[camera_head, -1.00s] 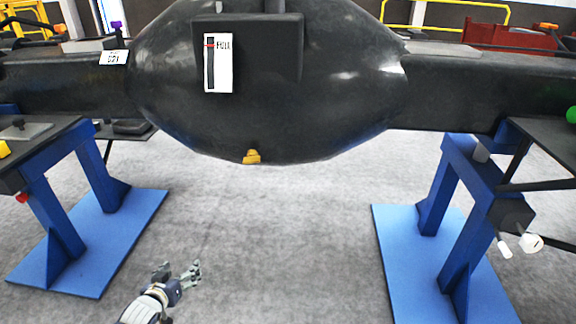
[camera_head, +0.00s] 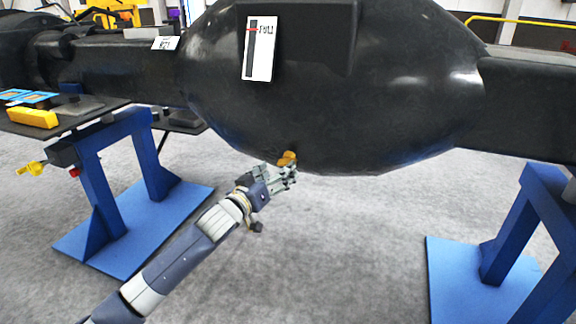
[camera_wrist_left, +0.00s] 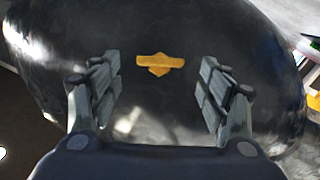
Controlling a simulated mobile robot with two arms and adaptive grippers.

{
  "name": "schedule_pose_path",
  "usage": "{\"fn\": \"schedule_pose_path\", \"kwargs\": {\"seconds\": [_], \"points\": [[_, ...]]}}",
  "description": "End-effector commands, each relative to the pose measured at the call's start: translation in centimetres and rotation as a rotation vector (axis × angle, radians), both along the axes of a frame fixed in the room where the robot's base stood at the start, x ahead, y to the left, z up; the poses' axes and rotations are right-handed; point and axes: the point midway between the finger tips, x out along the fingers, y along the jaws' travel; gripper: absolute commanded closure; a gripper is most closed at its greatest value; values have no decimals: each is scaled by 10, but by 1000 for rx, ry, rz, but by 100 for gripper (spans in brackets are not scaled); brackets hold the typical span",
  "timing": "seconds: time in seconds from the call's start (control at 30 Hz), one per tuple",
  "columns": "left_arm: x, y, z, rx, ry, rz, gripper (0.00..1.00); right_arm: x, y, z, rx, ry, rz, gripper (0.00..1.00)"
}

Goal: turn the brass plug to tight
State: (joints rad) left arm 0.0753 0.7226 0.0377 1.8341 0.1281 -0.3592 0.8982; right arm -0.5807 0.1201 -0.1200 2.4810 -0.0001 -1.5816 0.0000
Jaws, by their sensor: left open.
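The brass plug (camera_head: 287,158) sticks out at the underside of the large black casting (camera_head: 330,110). My left gripper (camera_head: 284,172) is just below and beside the plug in the head view. In the left wrist view the plug (camera_wrist_left: 160,63) shows a flat bar with a hexagonal part. It lies ahead, centred between the two open fingers of my left gripper (camera_wrist_left: 160,95). The fingers do not touch it. Whether the plug is loose or tight cannot be told. My right gripper is not in view.
Blue stands (camera_head: 128,200) hold the casting's arms on the left and right. A side table with a yellow block (camera_head: 32,117) stands at left. A gauge label marked FULL (camera_head: 260,48) is on the casting. The grey floor below is clear.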

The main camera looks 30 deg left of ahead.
Motion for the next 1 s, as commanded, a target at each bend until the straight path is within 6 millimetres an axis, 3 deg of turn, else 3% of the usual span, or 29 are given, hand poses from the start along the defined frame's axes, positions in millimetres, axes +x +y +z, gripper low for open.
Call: {"fn": "schedule_pose_path", "kwargs": {"seconds": [0.2, 0.4, 0.83, 0.87, 1.0], "points": [[33, 3, 0, 1, -2, 2, 30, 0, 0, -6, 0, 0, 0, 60], [52, 3, 0, 0, -1, 1, 30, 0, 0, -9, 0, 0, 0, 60], [59, 3, 0, 0, 0, 0, 30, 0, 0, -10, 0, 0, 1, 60], [59, 4, 0, 1, 0, 0, 32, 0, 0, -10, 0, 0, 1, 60], [59, 4, 0, 1, 0, 1, 64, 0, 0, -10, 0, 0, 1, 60]]}}
